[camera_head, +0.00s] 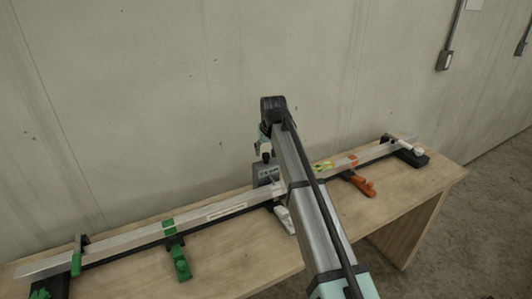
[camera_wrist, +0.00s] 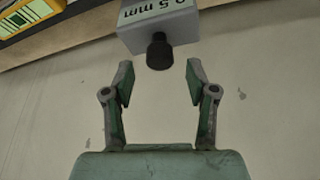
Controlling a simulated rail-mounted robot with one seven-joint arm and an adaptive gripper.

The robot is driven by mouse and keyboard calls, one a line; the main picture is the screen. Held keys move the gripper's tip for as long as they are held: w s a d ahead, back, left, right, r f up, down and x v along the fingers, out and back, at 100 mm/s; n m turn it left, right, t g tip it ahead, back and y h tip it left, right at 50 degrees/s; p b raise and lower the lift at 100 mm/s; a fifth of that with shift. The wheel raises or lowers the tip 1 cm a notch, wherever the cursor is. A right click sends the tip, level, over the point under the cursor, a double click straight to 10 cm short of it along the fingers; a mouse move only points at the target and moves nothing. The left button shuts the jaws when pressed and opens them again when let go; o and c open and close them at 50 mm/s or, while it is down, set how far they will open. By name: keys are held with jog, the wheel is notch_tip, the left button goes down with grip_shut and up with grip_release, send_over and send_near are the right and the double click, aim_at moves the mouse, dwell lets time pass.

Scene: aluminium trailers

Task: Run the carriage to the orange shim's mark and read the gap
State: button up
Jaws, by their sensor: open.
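The aluminium rail (camera_head: 110,241) runs along the wooden table. The grey carriage (camera_head: 265,175) sits on the rail near its middle, partly beside my arm. In the wrist view the carriage (camera_wrist: 158,28) shows a black knob (camera_wrist: 159,52) and lettering with "5" and "mm", cut by the top edge; I cannot read it fully. The orange shim's mark (camera_head: 353,159) seems to be the orange patch on the rail right of the carriage, above an orange lever (camera_head: 359,184). My gripper (camera_wrist: 160,76) is open and empty, its fingertips apart either side below the knob. In the head view it is mostly hidden.
A green patch and lever (camera_head: 180,262) are on the left, with another green piece (camera_head: 77,258) near the left end. A white lever (camera_head: 284,218) lies below the carriage. A yellow-green tag (camera_head: 322,166) lies between carriage and orange patch. A concrete wall stands behind.

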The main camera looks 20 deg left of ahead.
aim_at(266, 154)
jog(key=shift+p+x, duration=0.35)
jog(key=shift+x, duration=1.6)
grip_shut()
